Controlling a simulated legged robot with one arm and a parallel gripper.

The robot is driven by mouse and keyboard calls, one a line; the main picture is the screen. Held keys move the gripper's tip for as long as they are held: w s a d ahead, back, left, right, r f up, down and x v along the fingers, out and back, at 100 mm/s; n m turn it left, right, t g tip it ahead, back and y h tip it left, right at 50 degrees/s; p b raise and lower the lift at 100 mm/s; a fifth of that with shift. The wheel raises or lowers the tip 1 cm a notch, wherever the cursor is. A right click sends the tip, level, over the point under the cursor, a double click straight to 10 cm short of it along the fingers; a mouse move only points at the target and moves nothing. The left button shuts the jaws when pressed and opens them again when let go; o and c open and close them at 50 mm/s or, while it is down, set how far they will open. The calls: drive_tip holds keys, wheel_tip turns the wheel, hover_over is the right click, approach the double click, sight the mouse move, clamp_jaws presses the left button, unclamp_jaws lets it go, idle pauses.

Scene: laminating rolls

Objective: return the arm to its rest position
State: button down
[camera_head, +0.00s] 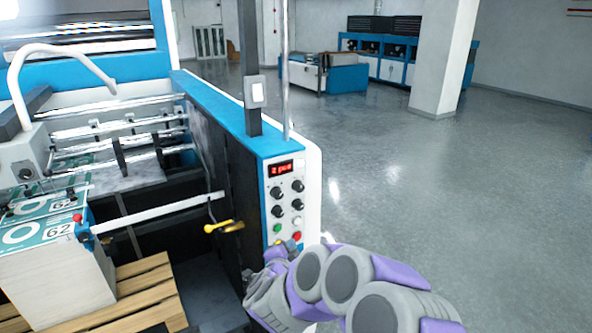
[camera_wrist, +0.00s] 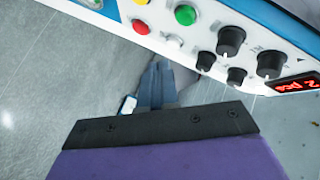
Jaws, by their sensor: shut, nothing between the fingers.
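My gripper (camera_wrist: 157,84) is shut and empty in the wrist view. Its grey fingers lie together and point toward the control panel (camera_wrist: 172,40), with no clear contact visible. My grey and purple arm (camera_head: 350,285) reaches from the lower right to the lower end of the same panel (camera_head: 285,200) in the head view. The fingers are hard to make out there. The panel has a lit red display (camera_head: 282,168), black knobs, a green button (camera_wrist: 186,15) and a red button (camera_wrist: 140,27).
The blue and white laminating machine (camera_head: 215,105) fills the left side. A yellow-handled lever (camera_head: 222,227) sticks out beside the panel. A paper stack (camera_head: 60,270) stands on a wooden pallet (camera_head: 145,290). A white pillar (camera_head: 443,60) stands at the back; the floor (camera_head: 450,190) on the right is clear.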

drive_tip(key=s+a+r+n+g+y+b, duration=0.3)
drive_tip(key=s+a+n+y, duration=0.2)
drive_tip(key=s+n+y, duration=0.15)
drive_tip(key=s+d+n+g+y+b, duration=0.2)
drive_tip(key=s+n+g, duration=0.2)
drive_tip(key=s, duration=0.4)
drive_tip(key=s+d+f+n+g+h+b, duration=0.1)
drive_tip(key=s+d+f+g+h, duration=0.1)
drive_tip(key=s+d, duration=0.5)
drive_tip(key=s+d+f+n+g+h+b, duration=0.1)
drive_tip(key=s+d+f+g+h+b, duration=0.1)
drive_tip(key=s+d, duration=0.6)
drive_tip(key=s+d+f+n+g+h+b, duration=0.1)
drive_tip(key=s+d+f+g, duration=0.3)
drive_tip(key=s, duration=1.4)
drive_tip(key=d+g+h+b, duration=0.1)
drive_tip(key=d, duration=0.2)
drive_tip(key=shift+d+f+g, duration=0.15)
drive_tip(key=shift+f+g, duration=0.1)
drive_tip(key=shift+g, duration=0.15)
